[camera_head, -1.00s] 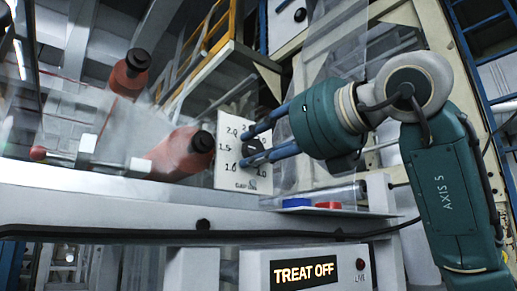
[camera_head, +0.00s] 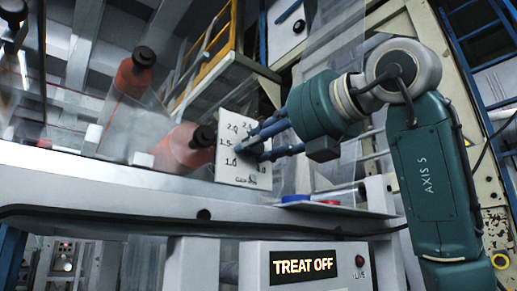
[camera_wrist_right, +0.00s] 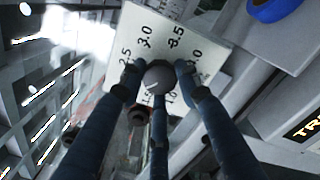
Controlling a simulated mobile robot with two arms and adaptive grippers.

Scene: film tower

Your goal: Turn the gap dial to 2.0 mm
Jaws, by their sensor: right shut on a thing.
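The gap dial is a white plate (camera_head: 226,166) with black numbers, including 2.0, 1.5 and 1.0 on its left side. Its round dark knob (camera_wrist_right: 158,77) shows in the right wrist view, with 2.5, 3.0 and 3.5 printed around it. My right gripper (camera_head: 251,144) is shut on the knob, its blue fingers around it. A light mark shows on the knob, but I cannot tell which number it points to. The fingers hide part of the scale. My left gripper is not in view.
A white box (camera_head: 255,264) below reads "TREAT OFF". A long pale beam (camera_head: 110,178) crosses under the dial.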

